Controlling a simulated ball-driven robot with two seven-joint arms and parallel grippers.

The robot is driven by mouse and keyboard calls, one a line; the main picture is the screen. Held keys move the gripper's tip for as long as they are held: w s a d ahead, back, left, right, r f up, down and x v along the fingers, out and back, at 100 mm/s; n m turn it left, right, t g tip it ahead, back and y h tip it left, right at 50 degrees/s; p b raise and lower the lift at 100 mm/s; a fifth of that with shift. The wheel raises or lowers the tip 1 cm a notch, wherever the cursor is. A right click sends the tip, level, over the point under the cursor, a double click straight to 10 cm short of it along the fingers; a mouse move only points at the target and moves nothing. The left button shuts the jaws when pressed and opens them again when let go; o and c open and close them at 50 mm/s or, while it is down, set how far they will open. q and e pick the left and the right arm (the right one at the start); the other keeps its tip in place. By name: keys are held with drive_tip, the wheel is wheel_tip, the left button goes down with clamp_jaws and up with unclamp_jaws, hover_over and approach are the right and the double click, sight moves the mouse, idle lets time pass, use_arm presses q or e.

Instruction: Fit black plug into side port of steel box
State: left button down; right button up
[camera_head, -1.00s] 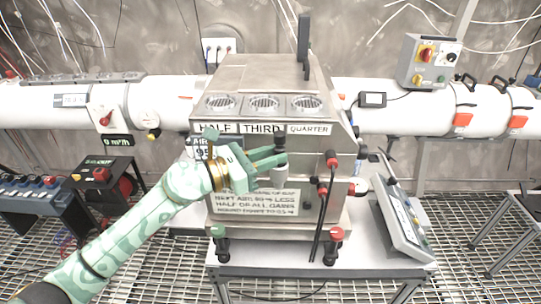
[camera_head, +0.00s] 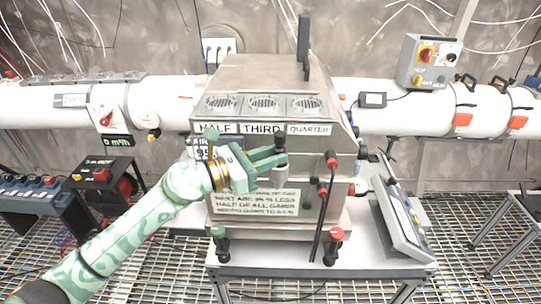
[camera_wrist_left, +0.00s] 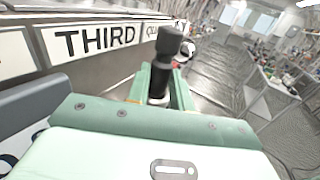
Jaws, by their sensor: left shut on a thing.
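The steel box (camera_head: 262,72) stands on a table in the middle of the head view, with HALF, THIRD and QUARTER labels along its front edge. My left gripper (camera_head: 281,157) is in front of the box's front face, below the THIRD and QUARTER labels. It is shut on the black plug (camera_head: 280,142), which stands upright between the fingers. In the left wrist view the plug (camera_wrist_left: 166,62) shows its dark knob above the fingers, apart from the labelled face. I cannot make out the side port. My right gripper is not in view.
Red-capped black connectors (camera_head: 332,158) with hanging cables are on the box's front, right of my gripper. A tilted panel (camera_head: 405,222) leans at the table's right. White pipes (camera_head: 385,118) run behind. A red-and-black device (camera_head: 102,174) stands at left.

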use_arm(q)
drive_tip(key=shift+f+b, duration=1)
drive_tip(key=shift+f, duration=0.15)
drive_tip(key=c, duration=1.1)
unclamp_jaws()
drive_tip(key=shift+c, duration=0.2)
drive_tip(key=shift+f, duration=0.1)
drive_tip(key=shift+s+f, duration=0.1)
drive_tip(key=b+v, duration=0.4)
drive_tip(key=v, duration=1.2)
drive_tip(key=shift+a+r, duration=0.2)
drive_tip(key=shift+r, duration=0.05)
